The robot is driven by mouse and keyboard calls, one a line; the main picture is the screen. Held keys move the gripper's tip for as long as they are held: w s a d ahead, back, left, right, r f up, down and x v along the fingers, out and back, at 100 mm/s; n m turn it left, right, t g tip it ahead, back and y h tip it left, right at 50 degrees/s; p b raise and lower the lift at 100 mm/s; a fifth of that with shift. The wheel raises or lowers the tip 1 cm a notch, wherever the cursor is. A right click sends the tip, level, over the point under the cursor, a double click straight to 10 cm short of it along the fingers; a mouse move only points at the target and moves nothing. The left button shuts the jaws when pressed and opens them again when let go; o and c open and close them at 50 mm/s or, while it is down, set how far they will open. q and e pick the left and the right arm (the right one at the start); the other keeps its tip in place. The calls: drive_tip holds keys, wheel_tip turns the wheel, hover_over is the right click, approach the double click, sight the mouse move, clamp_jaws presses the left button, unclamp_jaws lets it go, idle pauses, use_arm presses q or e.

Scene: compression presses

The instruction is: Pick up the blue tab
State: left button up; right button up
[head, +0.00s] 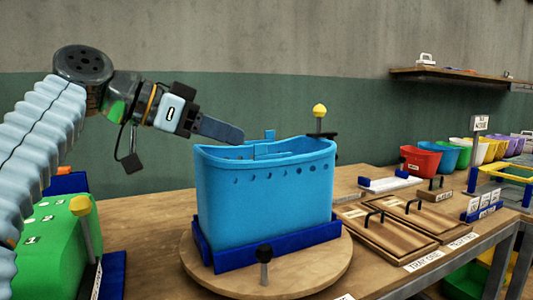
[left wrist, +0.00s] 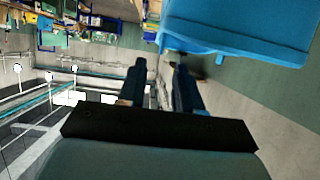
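A light-blue bin (head: 265,205) stands upright on a round wooden turntable (head: 310,280), held in a dark-blue base (head: 275,246). A small blue tab (head: 270,134) sticks up at the bin's far rim. My left gripper (head: 232,132) reaches in from the left, its dark-blue fingers over the bin's left rim, left of the tab. In the left wrist view the two fingers (left wrist: 160,66) are apart with nothing between them, and the bin (left wrist: 240,28) is at the upper right. The tab cannot be made out there. My right gripper is not in view.
A yellow-topped post (head: 320,112) rises behind the bin. A black-knobbed post (head: 264,254) stands in front. A green box (head: 55,250) is at left. Wooden trays (head: 380,232) and coloured bins (head: 420,160) are at right.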

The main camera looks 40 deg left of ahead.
sight(263, 145)
use_arm(q)
drive_tip(key=x, duration=0.8)
drive_tip(key=shift+w+r, duration=0.1)
clamp_jaws()
